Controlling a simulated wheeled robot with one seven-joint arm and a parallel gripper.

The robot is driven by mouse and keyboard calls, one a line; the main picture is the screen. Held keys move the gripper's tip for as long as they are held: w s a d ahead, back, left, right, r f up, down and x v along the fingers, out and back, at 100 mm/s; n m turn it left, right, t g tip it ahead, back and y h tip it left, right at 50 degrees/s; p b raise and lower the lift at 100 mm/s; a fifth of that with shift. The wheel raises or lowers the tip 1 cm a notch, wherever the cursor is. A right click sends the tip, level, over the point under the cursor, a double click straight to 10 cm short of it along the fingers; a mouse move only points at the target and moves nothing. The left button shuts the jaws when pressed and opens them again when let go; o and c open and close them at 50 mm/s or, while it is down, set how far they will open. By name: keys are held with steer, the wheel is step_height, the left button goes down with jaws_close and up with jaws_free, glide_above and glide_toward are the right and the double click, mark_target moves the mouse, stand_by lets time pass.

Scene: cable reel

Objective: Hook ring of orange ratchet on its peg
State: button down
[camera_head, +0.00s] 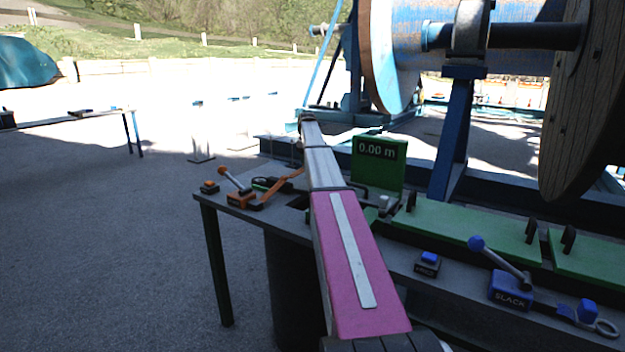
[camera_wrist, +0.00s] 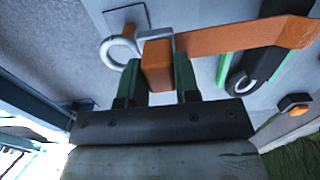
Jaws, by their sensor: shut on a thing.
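The orange ratchet (camera_head: 242,200), with its grey lever, sits on the left end of the dark table. Its orange strap (camera_head: 286,183) runs right and goes behind my arm; it also shows in the wrist view (camera_wrist: 240,38). In the wrist view my gripper (camera_wrist: 158,72) is shut on the orange block (camera_wrist: 157,62) at the strap's end. The pale metal ring (camera_wrist: 118,52) sticks out left of the block. My arm hides the gripper in the head view.
A green display (camera_head: 379,162) reading 0.00 m stands behind my arm. Green plates (camera_head: 470,225) with black loops and a blue SLACK ratchet (camera_head: 510,290) with its ring (camera_head: 606,328) are to the right. A large cable reel (camera_head: 590,100) stands behind. Open ground lies left.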

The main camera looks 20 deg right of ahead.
steer(key=shift+f, duration=2.5)
stand_by(3.0)
steer(key=c, duration=0.8)
jaws_free()
step_height(320, 180, up, 10)
steer(key=shift+r, duration=0.4)
steer(key=shift+s, duration=0.1)
